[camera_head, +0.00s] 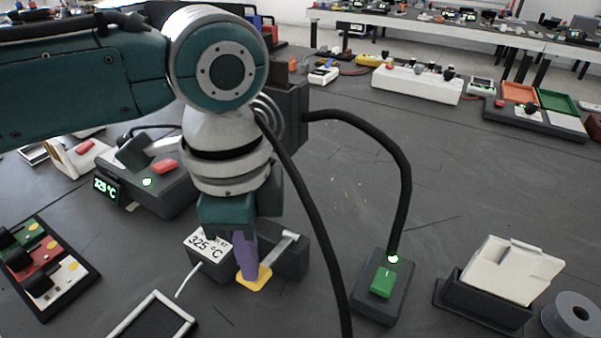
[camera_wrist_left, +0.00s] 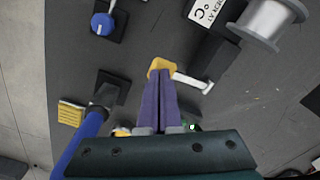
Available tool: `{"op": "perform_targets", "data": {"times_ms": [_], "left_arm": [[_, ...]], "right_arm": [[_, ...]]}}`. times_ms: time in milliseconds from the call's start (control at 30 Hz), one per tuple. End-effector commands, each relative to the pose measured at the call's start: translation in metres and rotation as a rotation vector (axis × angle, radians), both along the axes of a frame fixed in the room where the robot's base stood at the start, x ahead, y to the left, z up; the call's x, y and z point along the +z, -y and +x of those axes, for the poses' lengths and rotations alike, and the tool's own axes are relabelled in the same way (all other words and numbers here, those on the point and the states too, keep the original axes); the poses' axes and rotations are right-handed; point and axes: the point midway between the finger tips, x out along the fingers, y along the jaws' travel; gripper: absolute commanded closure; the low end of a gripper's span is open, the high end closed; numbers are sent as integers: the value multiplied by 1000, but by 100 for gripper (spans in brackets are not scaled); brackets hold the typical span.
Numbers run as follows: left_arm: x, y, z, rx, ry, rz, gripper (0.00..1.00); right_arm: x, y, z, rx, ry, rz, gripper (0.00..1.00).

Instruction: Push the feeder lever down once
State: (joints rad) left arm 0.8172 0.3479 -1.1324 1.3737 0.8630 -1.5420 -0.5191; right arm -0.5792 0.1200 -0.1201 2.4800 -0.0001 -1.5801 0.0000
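My left gripper (camera_head: 248,272) points down with its two purple fingers pressed together. It also shows in the left wrist view (camera_wrist_left: 161,80), where no object shows between the fingers. Its tips are at the yellow pad (camera_head: 254,279) of the feeder lever and cover part of it. Whether they touch or hover just above, I cannot tell. The lever's silver bar (camera_head: 284,244) rises beside a dark block (camera_head: 290,262). In the left wrist view the yellow pad (camera_wrist_left: 158,64) and silver bar (camera_wrist_left: 193,82) lie beyond the fingertips. My right gripper is not in view.
A 325 °C label box (camera_head: 207,246) stands left of the lever. A green button box (camera_head: 381,284) with a thick black cable stands to the right. A white-topped holder (camera_head: 511,270) is farther right. Coloured switches (camera_head: 45,268) are at far left.

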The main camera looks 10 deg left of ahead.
Motion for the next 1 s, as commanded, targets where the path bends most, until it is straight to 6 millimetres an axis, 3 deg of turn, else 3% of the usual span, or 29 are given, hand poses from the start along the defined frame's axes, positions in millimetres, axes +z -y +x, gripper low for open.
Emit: {"op": "perform_targets", "data": {"times_ms": [467, 1000], "left_arm": [[-26, 1, 0, -1, 1, -1, 100], [-28, 0, 0, -1, 1, -2, 100]], "right_arm": [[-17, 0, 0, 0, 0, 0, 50], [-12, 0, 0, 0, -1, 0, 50]]}}
